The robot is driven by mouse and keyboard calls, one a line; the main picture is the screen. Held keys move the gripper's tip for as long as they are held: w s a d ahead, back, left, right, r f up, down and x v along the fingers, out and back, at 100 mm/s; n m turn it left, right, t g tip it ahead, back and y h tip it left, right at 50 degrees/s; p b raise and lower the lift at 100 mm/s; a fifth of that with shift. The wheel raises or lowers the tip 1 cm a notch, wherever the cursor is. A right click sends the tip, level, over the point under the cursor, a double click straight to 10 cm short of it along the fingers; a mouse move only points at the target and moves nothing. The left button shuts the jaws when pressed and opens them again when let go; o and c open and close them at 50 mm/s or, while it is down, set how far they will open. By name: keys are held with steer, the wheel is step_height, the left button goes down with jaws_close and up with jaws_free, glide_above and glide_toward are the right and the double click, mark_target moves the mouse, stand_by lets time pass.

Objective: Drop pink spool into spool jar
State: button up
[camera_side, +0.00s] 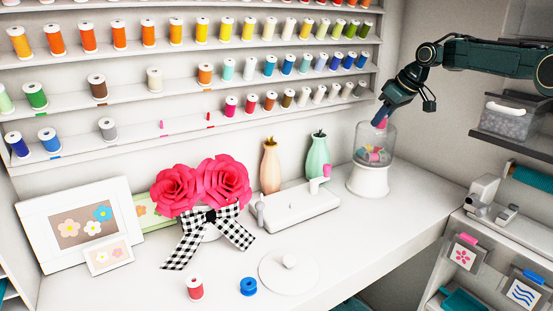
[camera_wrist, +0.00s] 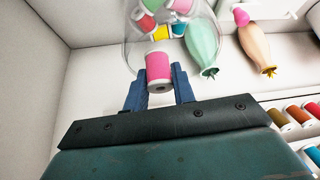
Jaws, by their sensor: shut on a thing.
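The pink spool (camera_wrist: 158,68) is between the blue fingers of my gripper (camera_wrist: 160,92) in the wrist view. In the side view a bit of pink (camera_side: 382,124) shows below my gripper (camera_side: 381,118). The spool jar (camera_side: 390,143) is clear glass on a white base, upright at the right end of the counter, with several coloured spools inside. My gripper is shut on the pink spool at the jar's open top. I cannot tell exactly how far the spool is past the rim. The jar also shows in the wrist view (camera_wrist: 130,45).
A green vase (camera_side: 318,160) and a peach vase (camera_side: 270,168) stand left of the jar. A dark shelf with a clear bin (camera_side: 505,118) is close on the right.

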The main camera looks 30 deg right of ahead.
steer(key=o, duration=1)
steer(key=shift+o, duration=0.2)
steer(key=shift+d+r, duration=0.1)
steer(key=shift+r, duration=0.05)
steer(key=v, duration=0.7)
steer(key=shift+s, duration=0.15)
steer(key=shift+a+r, duration=0.1)
steer(key=shift+a, duration=0.1)
